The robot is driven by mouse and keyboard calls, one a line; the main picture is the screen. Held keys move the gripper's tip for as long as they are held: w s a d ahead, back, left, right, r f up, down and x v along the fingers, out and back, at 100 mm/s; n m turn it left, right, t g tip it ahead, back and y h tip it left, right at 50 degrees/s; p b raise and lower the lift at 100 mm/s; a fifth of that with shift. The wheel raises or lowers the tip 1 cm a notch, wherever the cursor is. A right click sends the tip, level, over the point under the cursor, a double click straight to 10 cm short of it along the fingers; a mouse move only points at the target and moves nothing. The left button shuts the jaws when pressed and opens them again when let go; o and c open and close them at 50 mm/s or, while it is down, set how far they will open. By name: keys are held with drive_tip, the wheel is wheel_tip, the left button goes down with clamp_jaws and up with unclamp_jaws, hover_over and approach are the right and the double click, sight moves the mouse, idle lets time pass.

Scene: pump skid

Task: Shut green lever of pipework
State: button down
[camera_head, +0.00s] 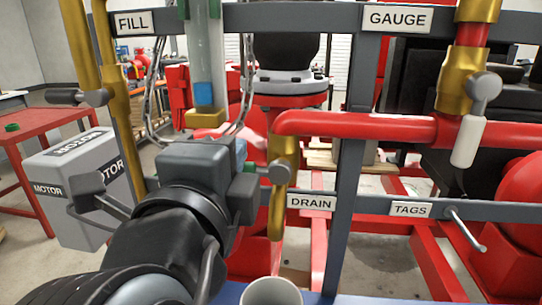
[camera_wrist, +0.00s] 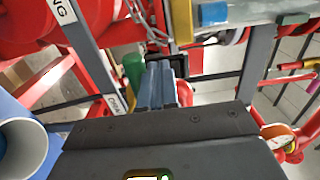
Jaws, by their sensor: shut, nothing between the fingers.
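My gripper (camera_wrist: 160,72) is shut and empty, its grey fingers together in the middle of the wrist view. In the head view, my gripper (camera_head: 238,152) is in front of the pipework, left of the brass drain pipe (camera_head: 277,215). A green piece (camera_wrist: 132,70) shows just left of the fingertips in the wrist view; I cannot tell whether it is the lever or whether the fingers touch it. No green lever shows clearly in the head view, where my wrist and gripper cover part of the pipework. A white-handled lever (camera_head: 468,140) hangs down at right; a black-handled one (camera_head: 62,97) lies level at left.
A grey frame (camera_head: 350,200) carries FILL, GAUGE, DRAIN and TAGS labels. A red pipe (camera_head: 360,126) crosses to the right. A chain and sight tube (camera_head: 204,60) stand above my gripper. A grey motor box (camera_head: 70,195) stands at left. A pale cup-like container (camera_head: 271,293) is at the front.

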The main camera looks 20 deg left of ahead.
drive_tip(key=shift+r, duration=0.6)
drive_tip(key=b+v, duration=0.2)
drive_tip(key=v, duration=0.7)
idle(0.3)
